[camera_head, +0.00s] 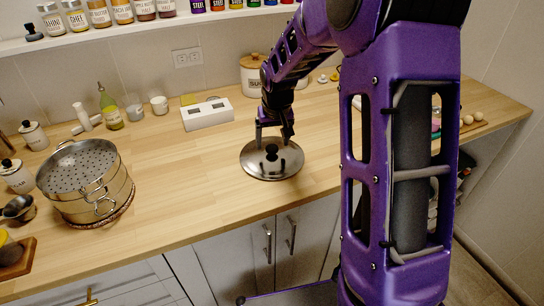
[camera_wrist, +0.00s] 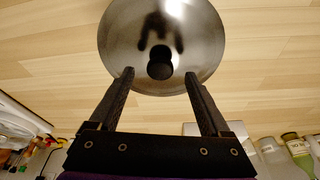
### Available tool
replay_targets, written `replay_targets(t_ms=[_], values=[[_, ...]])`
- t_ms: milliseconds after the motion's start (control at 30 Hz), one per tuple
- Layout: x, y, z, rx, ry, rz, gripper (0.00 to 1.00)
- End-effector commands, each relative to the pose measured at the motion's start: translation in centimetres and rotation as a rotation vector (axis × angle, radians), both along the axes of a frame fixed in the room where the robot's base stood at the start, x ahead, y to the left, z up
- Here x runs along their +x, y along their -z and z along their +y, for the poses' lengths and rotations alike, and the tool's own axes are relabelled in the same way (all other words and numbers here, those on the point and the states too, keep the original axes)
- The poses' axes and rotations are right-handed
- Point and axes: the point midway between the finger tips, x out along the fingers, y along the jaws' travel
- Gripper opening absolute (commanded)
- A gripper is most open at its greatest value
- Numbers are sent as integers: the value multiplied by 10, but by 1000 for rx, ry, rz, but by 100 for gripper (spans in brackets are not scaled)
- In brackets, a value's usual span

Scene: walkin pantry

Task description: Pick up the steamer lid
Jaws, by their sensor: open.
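The steamer lid (camera_head: 272,167) is a round, shiny metal disc with a black knob (camera_head: 271,150) at its centre. It lies flat on the wooden counter, right of the steamer pot (camera_head: 92,190). My gripper (camera_head: 275,136) is open and empty, pointing down just above the lid at its far side. In the wrist view, the lid (camera_wrist: 190,35) fills the upper middle, and its black knob (camera_wrist: 160,63) lies just beyond the two fingertips of my gripper (camera_wrist: 160,74), centred between them. The fingers appear apart from the knob.
The steamer pot, with a perforated top, stands on a woven mat at left. A white box (camera_head: 207,114) sits behind the lid, with a canister (camera_head: 253,75) further back. A green bottle (camera_head: 109,108) and cups stand by the wall. The counter (camera_head: 190,200) around the lid is clear.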

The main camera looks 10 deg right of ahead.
Motion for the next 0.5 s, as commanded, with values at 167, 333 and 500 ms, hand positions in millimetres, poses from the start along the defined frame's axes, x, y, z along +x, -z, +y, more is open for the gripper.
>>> replay_targets(t_ms=[167,333,500], values=[[5,20,0,0,0,1,81],[6,21,0,0,0,-2,81],[6,21,0,0,0,-1,67]])
